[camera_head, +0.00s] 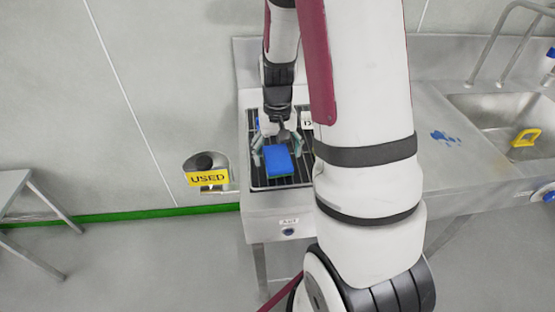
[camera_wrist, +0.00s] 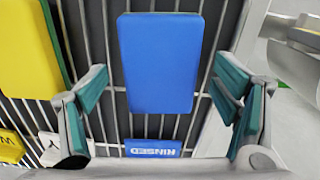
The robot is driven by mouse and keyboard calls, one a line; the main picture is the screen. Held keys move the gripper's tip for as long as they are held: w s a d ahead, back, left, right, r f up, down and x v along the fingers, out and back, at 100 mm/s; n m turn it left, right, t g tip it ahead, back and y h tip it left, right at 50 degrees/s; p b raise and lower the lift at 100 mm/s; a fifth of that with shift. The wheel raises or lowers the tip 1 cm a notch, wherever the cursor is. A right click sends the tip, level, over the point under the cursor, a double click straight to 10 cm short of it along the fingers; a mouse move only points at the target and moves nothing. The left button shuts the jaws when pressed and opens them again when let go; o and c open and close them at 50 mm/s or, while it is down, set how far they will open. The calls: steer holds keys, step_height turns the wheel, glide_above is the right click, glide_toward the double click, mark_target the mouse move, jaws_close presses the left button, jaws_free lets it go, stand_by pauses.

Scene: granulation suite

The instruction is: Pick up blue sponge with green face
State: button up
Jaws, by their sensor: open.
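The blue sponge (camera_head: 278,161) lies on the dark slatted rack at the left end of the metal counter. My gripper (camera_head: 277,147) is over the rack at the sponge. In the wrist view my gripper (camera_wrist: 163,88) is open, with one teal-padded finger on each side of the sponge's near part and gaps between. I cannot tell the exact height of the fingertips above the rack.
A yellow sponge with a green edge (camera_wrist: 25,50) lies left of the blue one. A blue RINSED label (camera_wrist: 152,148) sits nearer. A bin with a yellow USED label (camera_head: 207,178) is left of the rack. A sink (camera_head: 485,105) holding a yellow object (camera_head: 525,138) is right.

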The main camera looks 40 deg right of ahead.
steer(key=shift+f, duration=0.55)
steer(key=c, duration=1)
steer(key=shift+r, duration=0.9)
steer(key=shift+s+d+r, duration=0.1)
steer(key=shift+s+r, duration=0.1)
steer(key=shift+r, duration=0.3)
steer(key=shift+s+d+r, duration=0.1)
steer(key=shift+s+r, duration=0.05)
steer(key=shift+r, duration=0.3)
steer(key=s+d, duration=0.1)
steer(key=s, duration=0.4)
steer(key=s+d+r, duration=0.1)
steer(key=s, duration=0.3)
steer(key=s+d, duration=0.2)
steer(key=s, duration=0.3)
steer(key=shift+s+d+r+b, duration=0.1)
steer(key=shift+s+r+b, duration=0.05)
steer(key=shift+s+b, duration=0.15)
